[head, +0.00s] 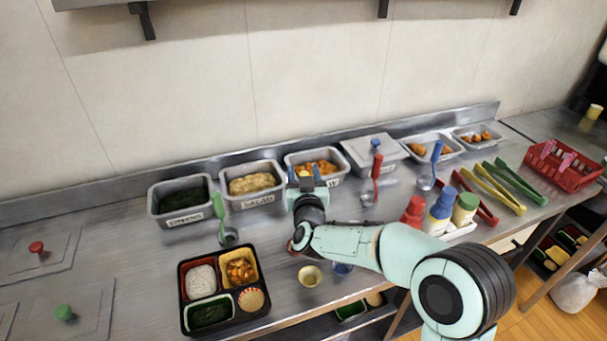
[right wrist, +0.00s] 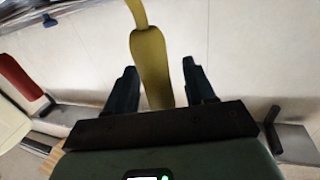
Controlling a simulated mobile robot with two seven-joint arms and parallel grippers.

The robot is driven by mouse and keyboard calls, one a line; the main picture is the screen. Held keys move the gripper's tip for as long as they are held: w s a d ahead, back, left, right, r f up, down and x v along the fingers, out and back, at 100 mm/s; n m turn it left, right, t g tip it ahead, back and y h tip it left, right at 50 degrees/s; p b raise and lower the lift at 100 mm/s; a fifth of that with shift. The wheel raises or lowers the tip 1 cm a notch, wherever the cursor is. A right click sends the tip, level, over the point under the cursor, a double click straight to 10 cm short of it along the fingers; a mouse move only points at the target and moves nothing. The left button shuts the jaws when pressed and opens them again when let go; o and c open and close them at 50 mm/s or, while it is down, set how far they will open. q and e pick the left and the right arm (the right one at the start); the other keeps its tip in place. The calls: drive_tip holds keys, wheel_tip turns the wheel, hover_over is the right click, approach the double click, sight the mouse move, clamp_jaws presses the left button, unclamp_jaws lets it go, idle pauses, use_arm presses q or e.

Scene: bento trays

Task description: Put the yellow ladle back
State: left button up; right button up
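The yellow ladle (right wrist: 152,65) shows in the right wrist view as a thick yellow handle that narrows and bends towards the top edge; its bowl is out of that view. My right gripper (right wrist: 160,85) has its two dark fingers apart, one on each side of the handle. A gap shows on the right of the handle; the left finger is very close to it. In the head view my right gripper (head: 305,173) is at the front of the third food pan (head: 290,160), and I cannot make out the ladle there. My left gripper is out of view.
A bento tray (head: 183,316) with filled compartments lies front left of the gripper. A green ladle (head: 218,207), a red ladle (head: 376,168) and a blue ladle (head: 436,152) stand nearby. Bottles (head: 440,205), tongs (head: 500,190) and a red basket (head: 565,178) are on the right.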

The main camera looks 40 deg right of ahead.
drive_tip(key=shift+r, duration=0.1)
drive_tip(key=shift+s+a+r, duration=0.1)
drive_tip(key=shift+s+a, duration=0.05)
drive_tip(key=shift+s, duration=0.05)
drive_tip(key=v, duration=1.1)
drive_tip(key=shift+s, duration=0.3)
drive_tip(key=shift+a, duration=0.15)
